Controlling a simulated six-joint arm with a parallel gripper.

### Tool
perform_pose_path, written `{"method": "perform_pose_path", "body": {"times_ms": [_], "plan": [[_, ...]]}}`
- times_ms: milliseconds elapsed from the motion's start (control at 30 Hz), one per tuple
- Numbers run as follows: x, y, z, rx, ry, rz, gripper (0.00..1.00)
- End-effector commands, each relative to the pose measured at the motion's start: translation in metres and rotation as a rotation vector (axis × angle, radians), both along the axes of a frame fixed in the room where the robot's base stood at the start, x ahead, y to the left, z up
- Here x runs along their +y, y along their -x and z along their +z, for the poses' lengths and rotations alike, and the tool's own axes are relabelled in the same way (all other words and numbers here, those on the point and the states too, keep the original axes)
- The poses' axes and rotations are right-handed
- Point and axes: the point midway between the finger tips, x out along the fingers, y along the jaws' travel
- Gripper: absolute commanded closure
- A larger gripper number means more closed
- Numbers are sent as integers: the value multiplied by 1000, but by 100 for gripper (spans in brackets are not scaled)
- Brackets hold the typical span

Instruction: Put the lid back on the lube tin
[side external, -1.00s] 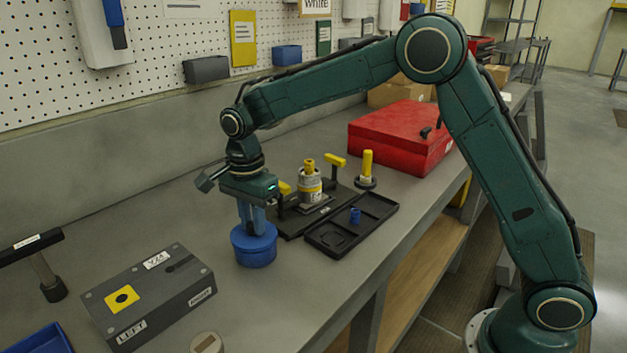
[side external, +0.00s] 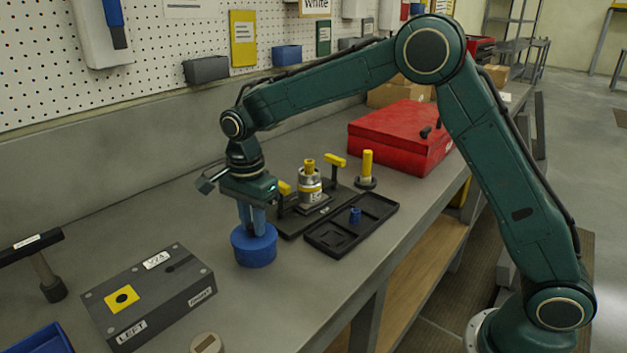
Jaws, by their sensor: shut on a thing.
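The lube tin (side external: 254,251) is a round blue tin standing upright on the grey bench, left of the black tray. My gripper (side external: 252,228) points straight down over it, with its blue-grey fingers reaching to the tin's top. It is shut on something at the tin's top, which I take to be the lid. The fingers hide part of the top, so I cannot tell whether the lid sits fully flush on the tin.
A grey box marked LEFT (side external: 150,295) is left of the tin. A black tray (side external: 330,243) with a small blue part and a dark fixture plate (side external: 290,222) with yellow-handled clamps are to the right. A red case (side external: 400,138) stands farther back. The bench front is mostly clear.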

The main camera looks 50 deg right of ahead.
Motion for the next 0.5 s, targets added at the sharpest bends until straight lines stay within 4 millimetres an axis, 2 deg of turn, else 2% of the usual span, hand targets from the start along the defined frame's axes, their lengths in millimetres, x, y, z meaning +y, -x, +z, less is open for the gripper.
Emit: {"method": "perform_pose_path", "body": {"times_ms": [300, 333, 433, 500], "plan": [[0, 0, 0, 0, 0, 0, 100], [0, 0, 0, 0, 0, 0, 74], [0, 0, 0, 0, 0, 0, 54], [0, 0, 0, 0, 0, 0, 54]]}}
